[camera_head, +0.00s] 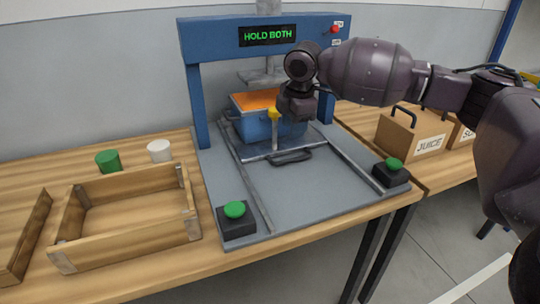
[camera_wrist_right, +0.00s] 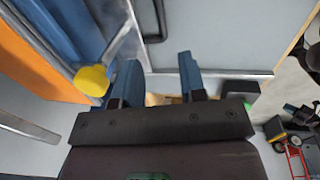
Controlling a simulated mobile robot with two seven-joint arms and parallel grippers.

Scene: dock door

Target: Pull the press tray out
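The press tray (camera_head: 252,153) is a flat grey plate sliding between rails at the foot of the blue press (camera_head: 190,95). Its dark handle (camera_head: 291,157) is at its front edge and shows at the top of the right wrist view (camera_wrist_right: 153,20). A blue box with an orange top (camera_head: 255,101) stands on the tray under the press head. My right gripper (camera_wrist_right: 158,78) is open with nothing visible between its fingers. It is beside a yellow knob on a metal post (camera_wrist_right: 91,80), above and apart from the handle. My left gripper is not in view.
Green buttons stand at the base's front left (camera_head: 234,210) and right (camera_head: 393,164). The press display (camera_head: 268,35) reads "HOLD BOTH". An empty wooden crate (camera_head: 125,240), a green cup (camera_head: 108,160) and a white cup (camera_head: 159,150) are at left. A juice box (camera_head: 405,140) is at right.

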